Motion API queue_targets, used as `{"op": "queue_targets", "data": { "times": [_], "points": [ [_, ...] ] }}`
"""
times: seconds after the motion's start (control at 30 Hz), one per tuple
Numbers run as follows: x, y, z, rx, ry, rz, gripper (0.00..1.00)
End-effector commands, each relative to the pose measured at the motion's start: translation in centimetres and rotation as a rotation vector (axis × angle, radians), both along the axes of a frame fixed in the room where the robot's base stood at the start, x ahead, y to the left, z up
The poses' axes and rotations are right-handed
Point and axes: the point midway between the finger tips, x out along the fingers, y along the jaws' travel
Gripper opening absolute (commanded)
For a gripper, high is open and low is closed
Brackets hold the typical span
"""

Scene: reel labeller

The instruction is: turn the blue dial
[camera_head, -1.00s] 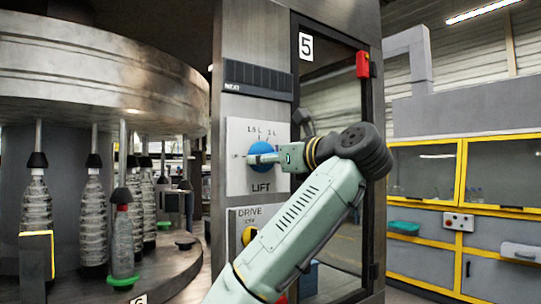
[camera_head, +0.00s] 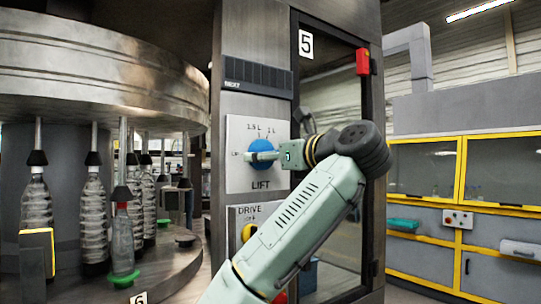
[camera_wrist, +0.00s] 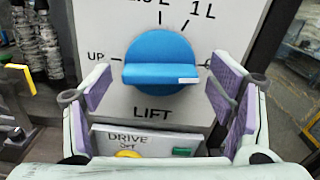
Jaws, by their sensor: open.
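The blue dial (camera_head: 262,153) sits on a white panel (camera_head: 240,180) marked LIFT. In the wrist view the dial (camera_wrist: 160,62) is round with a raised bar lying about level, and a small white mark is near the bar's right end. Marks for UP, 1 L and another setting stand around it. My gripper (camera_wrist: 162,88) is open, with one purple-padded finger to the left of the dial and one to the right. Both fingers look apart from the dial. In the head view my gripper (camera_head: 268,156) is in front of the dial and partly covers it.
A DRIVE panel (camera_wrist: 140,143) with a yellow knob (camera_head: 249,233) and a green part is just below. A glass door with a red box (camera_head: 363,62) is to the right. Bottles (camera_head: 94,220) stand on the carousel at left.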

Motion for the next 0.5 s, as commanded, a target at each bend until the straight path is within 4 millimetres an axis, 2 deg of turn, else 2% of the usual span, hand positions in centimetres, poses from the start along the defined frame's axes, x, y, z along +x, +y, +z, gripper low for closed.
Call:
{"op": "queue_targets", "data": {
  "times": [0.27, 0.37, 0.5],
  "points": [
    [-0.3, -0.3, 0.0, 0.001, -0.001, -0.001, 0.76],
    [-1.2, -1.0, 0.1, 0.001, -0.002, -0.003, 0.76],
    [-3.6, -2.8, 0.2, 0.003, -0.004, -0.004, 0.76]
  ]
}}
